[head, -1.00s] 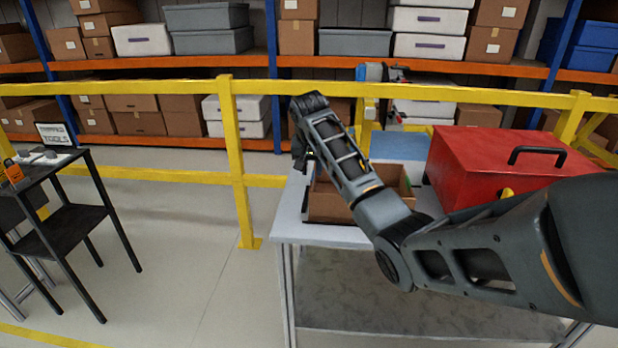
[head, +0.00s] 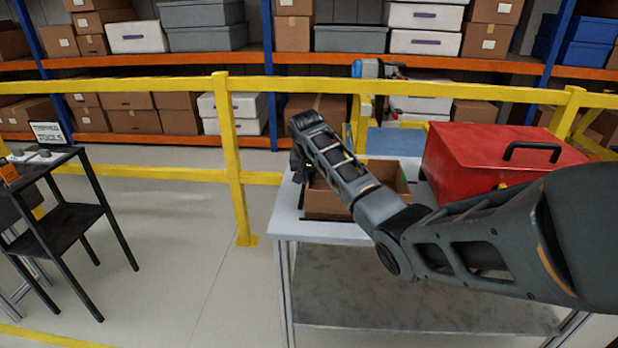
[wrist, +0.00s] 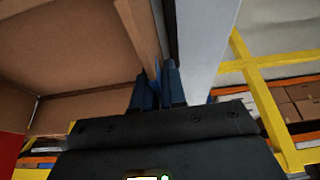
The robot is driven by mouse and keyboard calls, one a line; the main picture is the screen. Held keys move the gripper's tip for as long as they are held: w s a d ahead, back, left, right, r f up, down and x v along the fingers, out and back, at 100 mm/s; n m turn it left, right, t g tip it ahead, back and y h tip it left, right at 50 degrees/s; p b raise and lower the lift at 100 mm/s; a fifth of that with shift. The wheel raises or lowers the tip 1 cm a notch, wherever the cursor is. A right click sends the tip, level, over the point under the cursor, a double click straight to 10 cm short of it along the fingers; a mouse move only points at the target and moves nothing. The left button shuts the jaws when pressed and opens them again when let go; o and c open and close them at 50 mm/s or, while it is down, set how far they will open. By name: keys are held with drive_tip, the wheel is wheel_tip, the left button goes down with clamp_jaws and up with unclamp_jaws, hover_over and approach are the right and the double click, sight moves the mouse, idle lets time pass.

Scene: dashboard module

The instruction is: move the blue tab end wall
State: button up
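An open brown carton (head: 330,207) stands on the grey-white table (head: 283,226). My arm reaches over it, and my gripper (wrist: 160,84) is down at the carton's left end wall (wrist: 138,28). In the wrist view, the two dark blue fingers are close together. One is on the carton's inner side and the other on its outer side, with the wall's edge running in between. A small blue patch (wrist: 157,70) shows between the fingertips, probably the tab. In the head view my arm hides the fingers and the tab.
A red toolbox (head: 480,150) with a black handle stands right of the carton. A yellow rail (head: 228,140) runs behind the table, with loaded shelves beyond. A black stand (head: 62,225) is at the left. The floor between stand and table is clear.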

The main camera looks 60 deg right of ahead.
clamp_jaws()
idle(0.9)
drive_tip(key=shift+s, duration=0.15)
drive_tip(key=shift+s+d+t+y+p, duration=0.15)
drive_tip(key=shift+s+t+y+p, duration=0.2)
drive_tip(key=shift+t+p, duration=0.45)
drive_tip(key=t, duration=0.1)
drive_tip(key=s, duration=0.1)
drive_tip(key=t, duration=0.1)
drive_tip(key=shift+s+d+f+m+t+y, duration=0.2)
drive_tip(key=shift+d+f+m+t+y, duration=0.1)
drive_tip(key=shift+m+y, duration=0.1)
drive_tip(key=t, duration=0.1)
drive_tip(key=s+f+t+y+b, duration=0.1)
drive_tip(key=t, duration=0.1)
drive_tip(key=shift+s+d+m, duration=0.2)
drive_tip(key=shift+d+m, duration=0.1)
drive_tip(key=shift+m, duration=0.1)
drive_tip(key=shift+s+d+f+m+t+y+b, duration=0.15)
drive_tip(key=shift+s+f+t+b, duration=0.1)
drive_tip(key=shift+t+b, duration=0.45)
drive_tip(key=shift+s+d+f+m+t+y+b, duration=0.1)
drive_tip(key=shift+s+f+m+t+b, duration=0.1)
drive_tip(key=shift+t+b, duration=0.5)
